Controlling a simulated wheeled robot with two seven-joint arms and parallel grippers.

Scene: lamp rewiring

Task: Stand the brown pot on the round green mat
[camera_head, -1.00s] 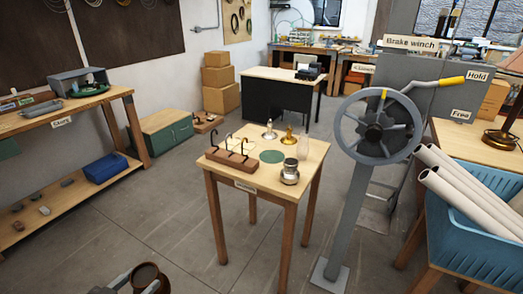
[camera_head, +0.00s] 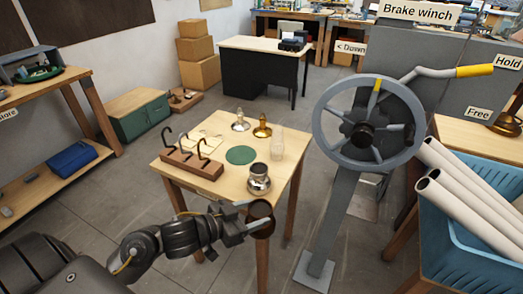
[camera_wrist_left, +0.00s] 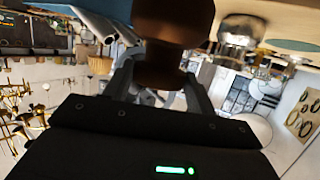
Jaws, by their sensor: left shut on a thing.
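The brown pot (camera_head: 261,211) is held by my left gripper (camera_head: 247,219) near the front edge of the small wooden table (camera_head: 222,185), on the near side of it. In the left wrist view the dark brown pot (camera_wrist_left: 172,40) sits between the two fingers (camera_wrist_left: 160,85), which are shut on it. The round green mat (camera_head: 241,155) lies flat and bare in the middle of the tabletop, beyond the pot. My right gripper does not show.
A metal pot-like part (camera_head: 258,180) stands on the table between the brown pot and the mat. A hook rack (camera_head: 192,162) is left of the mat. A clear glass chimney (camera_head: 277,145) and brass lamp parts (camera_head: 262,128) stand behind. The winch wheel (camera_head: 331,131) rises at right.

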